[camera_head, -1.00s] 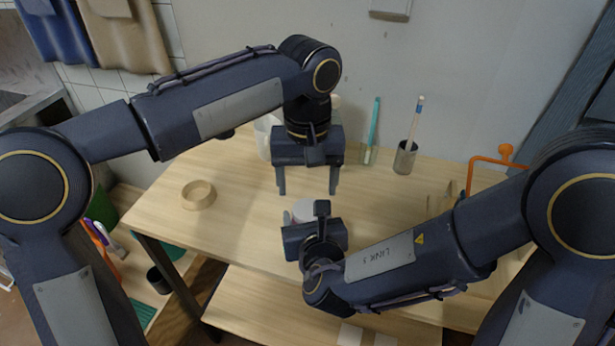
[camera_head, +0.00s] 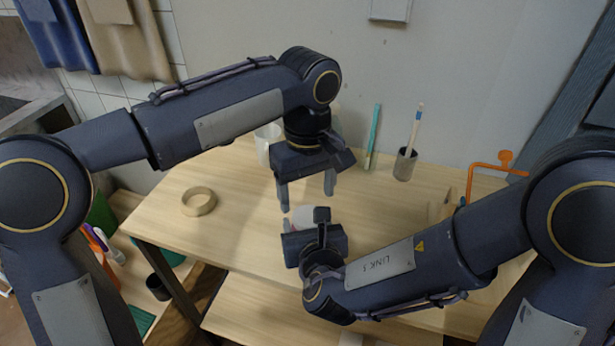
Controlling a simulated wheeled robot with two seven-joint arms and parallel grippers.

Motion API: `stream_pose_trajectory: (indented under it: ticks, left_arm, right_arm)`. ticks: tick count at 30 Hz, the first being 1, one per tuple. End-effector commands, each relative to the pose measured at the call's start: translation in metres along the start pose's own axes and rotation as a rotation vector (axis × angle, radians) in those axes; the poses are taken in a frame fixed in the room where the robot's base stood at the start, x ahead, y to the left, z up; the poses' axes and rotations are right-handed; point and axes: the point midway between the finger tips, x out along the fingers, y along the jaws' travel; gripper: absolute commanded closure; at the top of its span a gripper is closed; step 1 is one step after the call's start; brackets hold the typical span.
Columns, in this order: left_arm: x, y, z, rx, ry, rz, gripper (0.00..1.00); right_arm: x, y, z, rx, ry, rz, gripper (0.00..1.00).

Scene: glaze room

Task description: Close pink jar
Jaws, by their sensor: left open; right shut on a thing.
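The pink jar (camera_head: 300,217) is on the wooden table, mostly hidden behind my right gripper. Only a small pale pink part of it shows, so I cannot tell whether a lid is on it. My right gripper (camera_head: 308,228) is shut on the jar from the near side; its fingers are largely hidden. My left gripper (camera_head: 307,193) is open above and just behind the jar, fingers pointing down, with nothing seen between them.
A wooden ring (camera_head: 199,201) lies on the table at left. A white container (camera_head: 264,148) stands partly hidden behind my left arm. A dark cup (camera_head: 404,165) with a brush, a teal tool (camera_head: 373,137) and an orange frame (camera_head: 497,163) are at the back right.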

Motion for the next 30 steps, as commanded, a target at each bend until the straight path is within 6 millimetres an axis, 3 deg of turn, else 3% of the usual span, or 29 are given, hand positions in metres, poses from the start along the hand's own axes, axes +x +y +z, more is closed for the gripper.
stream_pose_trajectory:
  ticks: [9, 21, 30]
  left_arm:
    - [0.042, 0.0, 0.0, 0.001, -0.001, -0.001, 0.31]
    - [0.048, 0.0, 0.0, 0.001, 0.0, 0.001, 0.31]
    - [0.048, 0.0, 0.0, 0.001, 0.0, 0.001, 0.71]
  right_arm:
    - [0.0, 0.0, 0.001, 0.0, -0.002, 0.0, 1.0]
    - [0.0, 0.0, 0.001, 0.0, -0.002, 0.0, 1.0]
    - [0.0, 0.0, 0.001, 0.0, -0.002, 0.0, 1.0]
